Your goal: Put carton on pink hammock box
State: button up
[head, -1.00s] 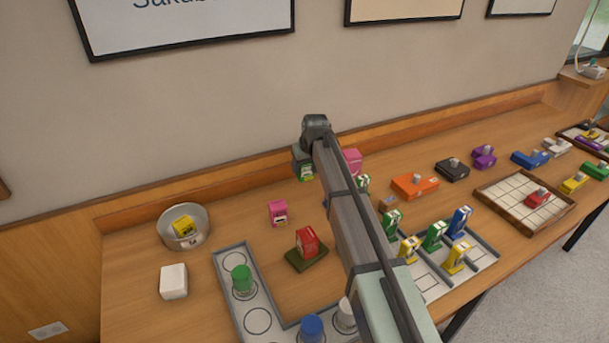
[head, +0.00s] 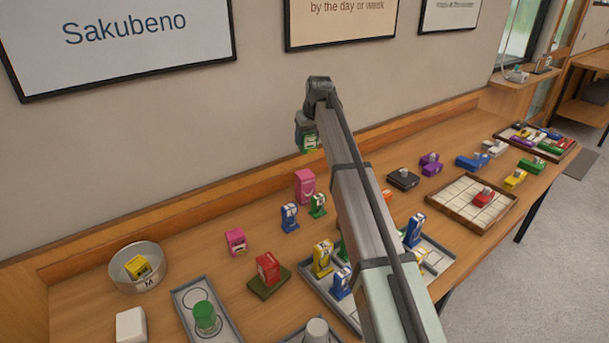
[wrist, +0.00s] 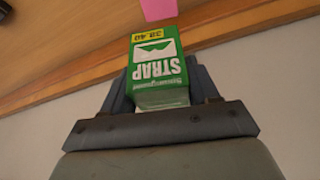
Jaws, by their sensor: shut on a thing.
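My gripper (head: 308,136) is shut on a green and white carton (head: 311,144), held in the air near the wall. In the wrist view the carton (wrist: 156,62) is marked "STRAP" and sits between the two fingers, its lettering upside down. A larger pink box (head: 304,184) stands upright on the counter, below the gripper in the head view and apart from the carton. I take it for the pink hammock box; its label is too small to read. A pink patch (wrist: 159,9), probably this box, shows beyond the carton in the wrist view.
Blue (head: 289,217) and green (head: 318,206) cartons stand just in front of the pink box. A smaller pink box (head: 235,241), a red box (head: 268,267) and a round tin (head: 119,275) are to the left. My arm hides part of the counter's middle.

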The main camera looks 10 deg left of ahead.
aim_at(309, 147)
jog(key=shift+w+a+r+n, duration=0.3)
jog(key=shift+w+r+n, duration=0.1)
jog(key=shift+r, duration=0.35)
jog(key=shift+s+a+f+n+g+y, duration=0.1)
jog(key=shift+s+f+n+g+y, duration=0.25)
jog(key=shift+s+n, duration=0.35)
jog(key=shift+w+f, duration=0.15)
jog(key=shift+f, duration=4.8)
jog(key=shift+f, duration=0.1)
jog(key=o, duration=1.1)
jog(key=v, duration=1.2)
jog(key=shift+o, duration=0.2)
